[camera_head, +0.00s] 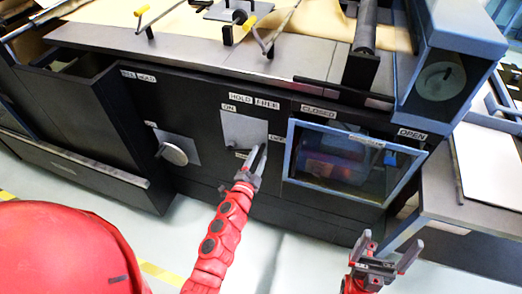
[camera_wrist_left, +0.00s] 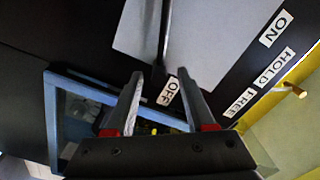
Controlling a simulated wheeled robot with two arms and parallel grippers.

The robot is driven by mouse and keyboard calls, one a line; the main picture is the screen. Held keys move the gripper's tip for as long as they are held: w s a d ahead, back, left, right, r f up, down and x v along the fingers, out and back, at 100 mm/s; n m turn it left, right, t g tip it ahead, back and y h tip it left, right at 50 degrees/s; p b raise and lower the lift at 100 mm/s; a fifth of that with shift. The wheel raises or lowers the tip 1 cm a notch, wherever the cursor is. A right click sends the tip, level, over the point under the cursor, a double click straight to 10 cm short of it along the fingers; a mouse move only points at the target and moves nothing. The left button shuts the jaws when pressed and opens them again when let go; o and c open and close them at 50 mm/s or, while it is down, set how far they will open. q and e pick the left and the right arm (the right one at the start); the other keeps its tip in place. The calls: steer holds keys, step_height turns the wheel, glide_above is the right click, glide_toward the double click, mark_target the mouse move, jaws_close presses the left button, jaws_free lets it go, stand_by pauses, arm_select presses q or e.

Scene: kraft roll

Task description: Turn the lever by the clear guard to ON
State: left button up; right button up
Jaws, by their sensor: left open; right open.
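The grey lever plate (camera_head: 240,128) is on the black machine front, with an ON label (camera_head: 229,107) at its upper left and an OFF label (camera_head: 276,138) at its right. In the left wrist view a thin dark bar, apparently the lever (camera_wrist_left: 164,35), runs down the plate toward the OFF label (camera_wrist_left: 168,92). The clear guard (camera_head: 330,165), in a blue frame, is right of the plate. My left gripper (camera_head: 257,161) is open in front of the plate's lower right; its fingers (camera_wrist_left: 160,76) stand either side of the bar's line. Contact cannot be told. My right gripper (camera_head: 388,252) is open and empty, low right.
A round knob (camera_head: 174,153) on another plate is to the left. HOLD and FREE labels (camera_head: 253,101) are above the lever plate. A blue housing (camera_head: 448,70) with a dial overhangs at right. An open drawer-like bin (camera_head: 85,110) juts out at left. The floor in front is clear.

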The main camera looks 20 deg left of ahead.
mark_target(261, 152)
arm_select(q)
steer(key=shift+w+f, duration=0.1)
steer(key=shift+w, duration=1.4)
jaws_close()
stand_by(0.4)
